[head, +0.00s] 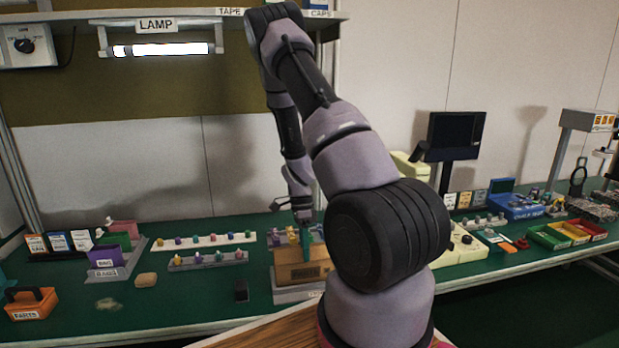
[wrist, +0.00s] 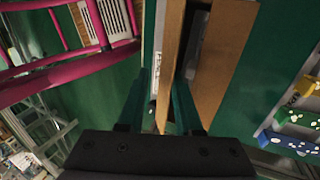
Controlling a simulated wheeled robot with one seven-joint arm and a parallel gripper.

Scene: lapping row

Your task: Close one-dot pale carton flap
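A tan carton (head: 289,275) with a label on its front stands on a low grey base (head: 292,294) on the green bench, partly hidden behind my arm. In the wrist view two tan panels (wrist: 226,50) and (wrist: 171,62) stand on either side of a dark gap with a grey item (wrist: 195,42) inside. I cannot make out any dot mark or which panel is the flap. My gripper (wrist: 162,85) is open, its teal fingers apart, with the left tan panel seen between them; I cannot tell if they touch it. In the head view the gripper (head: 306,238) is at the carton's top.
A purple bin (head: 108,257) and orange caddy (head: 31,303) are further left. A pale yellow machine (head: 462,243) stands right. A pink frame (wrist: 65,66) fills the wrist view's upper left.

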